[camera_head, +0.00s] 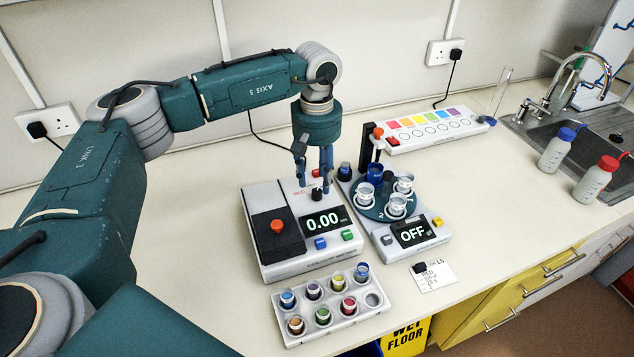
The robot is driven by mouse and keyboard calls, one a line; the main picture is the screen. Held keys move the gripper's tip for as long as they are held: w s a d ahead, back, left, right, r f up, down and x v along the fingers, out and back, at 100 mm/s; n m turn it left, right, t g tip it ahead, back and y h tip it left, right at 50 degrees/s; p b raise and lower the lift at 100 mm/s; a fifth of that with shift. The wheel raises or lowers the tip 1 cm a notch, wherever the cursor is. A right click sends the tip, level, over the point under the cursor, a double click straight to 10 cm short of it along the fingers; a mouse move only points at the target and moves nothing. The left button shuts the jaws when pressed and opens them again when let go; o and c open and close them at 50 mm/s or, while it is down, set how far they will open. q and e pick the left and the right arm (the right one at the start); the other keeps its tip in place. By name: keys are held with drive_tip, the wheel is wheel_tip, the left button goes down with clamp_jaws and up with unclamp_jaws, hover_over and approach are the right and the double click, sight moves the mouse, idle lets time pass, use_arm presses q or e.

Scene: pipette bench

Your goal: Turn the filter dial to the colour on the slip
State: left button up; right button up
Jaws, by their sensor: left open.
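The grey instrument (262,262) on the bench reads 0.00. A small black dial (317,196) stands on its top face, behind the display. My left gripper (315,183) points down just above the dial, with its fingers apart. The fingers partly hide the dial and its markings. I cannot tell whether they touch it or which colour it points to. The white slip (439,278) lies at the bench's front edge, with a small black object on its upper left corner. Its writing is too small to read surely. My right gripper is out of view.
A device reading OFF (385,241) with a round cup carousel stands close right of the instrument. A vial rack (335,331) is in front. Behind are a colour-strip box (424,130) and a sink (560,130) with two bottles. The bench between the carousel device and sink is clear.

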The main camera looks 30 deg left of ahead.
sight(317, 190)
use_arm(q)
drive_tip(key=f, duration=0.2)
drive_tip(key=f+p, duration=0.1)
drive_tip(key=f, duration=0.1)
drive_tip(key=shift+w+a, duration=0.15)
drive_tip(key=shift+w, duration=0.1)
drive_tip(key=shift+s+f, duration=0.15)
drive_tip(key=shift+f, duration=0.15)
drive_tip(key=shift+c, duration=0.5)
clamp_jaws()
